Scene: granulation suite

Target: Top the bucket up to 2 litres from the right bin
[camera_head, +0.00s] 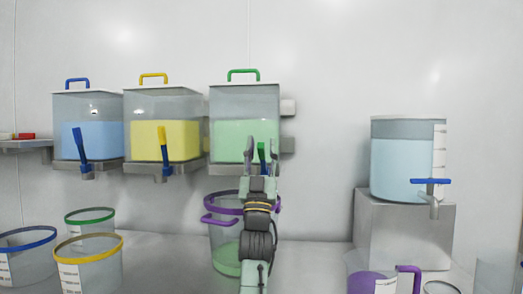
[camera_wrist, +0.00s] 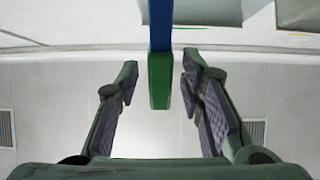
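The right bin (camera_head: 245,122) of the three wall bins holds green liquid and has a green lid handle. Its green tap lever (camera_head: 261,152) hangs at its lower front, partly behind my gripper. A clear bucket (camera_head: 226,266) with a purple rim stands below that bin, with a little green liquid at its bottom; my arm hides its right part. My gripper (camera_head: 261,148) is open at the lever. In the wrist view the lever's green end (camera_wrist: 160,82), with a blue stem, shows between the fingertips with gaps on both sides. I cannot tell whether the bucket's scale shows.
A blue bin (camera_head: 92,141) and a yellow bin (camera_head: 180,140) hang to the left. Blue-, green- and yellow-rimmed buckets stand at the left front. A light-blue tank (camera_head: 400,165) with a tap sits on a grey block (camera_head: 405,230) at right. A purple-handled container (camera_head: 372,282) stands in front of it.

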